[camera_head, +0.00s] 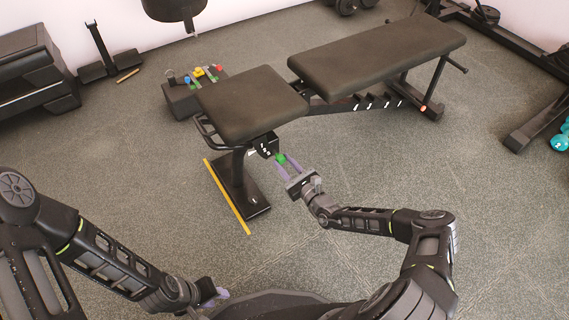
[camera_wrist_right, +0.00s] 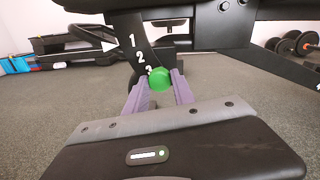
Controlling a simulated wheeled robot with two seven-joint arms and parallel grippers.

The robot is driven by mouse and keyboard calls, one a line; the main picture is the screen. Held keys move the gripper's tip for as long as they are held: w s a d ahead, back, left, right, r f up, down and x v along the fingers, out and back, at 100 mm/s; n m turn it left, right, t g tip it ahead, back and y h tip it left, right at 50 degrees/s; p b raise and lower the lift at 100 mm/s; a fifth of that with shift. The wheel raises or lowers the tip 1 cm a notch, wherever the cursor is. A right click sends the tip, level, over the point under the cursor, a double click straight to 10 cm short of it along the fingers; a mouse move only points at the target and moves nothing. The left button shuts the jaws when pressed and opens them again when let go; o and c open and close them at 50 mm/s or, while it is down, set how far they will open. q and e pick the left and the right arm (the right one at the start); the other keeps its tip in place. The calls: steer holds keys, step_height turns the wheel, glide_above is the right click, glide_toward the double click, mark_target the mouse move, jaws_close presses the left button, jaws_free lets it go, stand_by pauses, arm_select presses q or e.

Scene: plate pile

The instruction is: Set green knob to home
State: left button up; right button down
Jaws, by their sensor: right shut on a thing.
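The green knob (camera_head: 281,158) is a small round ball on the black adjuster of the bench, below the seat's front end. In the right wrist view the green knob (camera_wrist_right: 160,79) sits between the purple fingertips, with a numbered plate (camera_wrist_right: 141,52) showing 1, 2 and 3 just behind it. My right gripper (camera_head: 287,163) is shut on the green knob; it also shows in the right wrist view (camera_wrist_right: 158,86). My left gripper (camera_head: 216,293) hangs low at the bottom, away from the bench; its finger opening is not clear.
The bench has a black seat (camera_head: 252,104) and a long backrest (camera_head: 376,54). A yellow strip (camera_head: 227,197) lies beside its base. A box with coloured knobs (camera_head: 183,98) stands behind the seat. Teal dumbbells (camera_head: 560,141) are at the right edge. Floor in front is clear.

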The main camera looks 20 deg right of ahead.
stand_by(0.3)
steer(key=shift+x, duration=1)
steer(key=shift+d, duration=0.15)
steer(key=c, duration=1.1)
jaws_free()
steer(key=shift+w, duration=0.1)
steer(key=shift+o, duration=0.2)
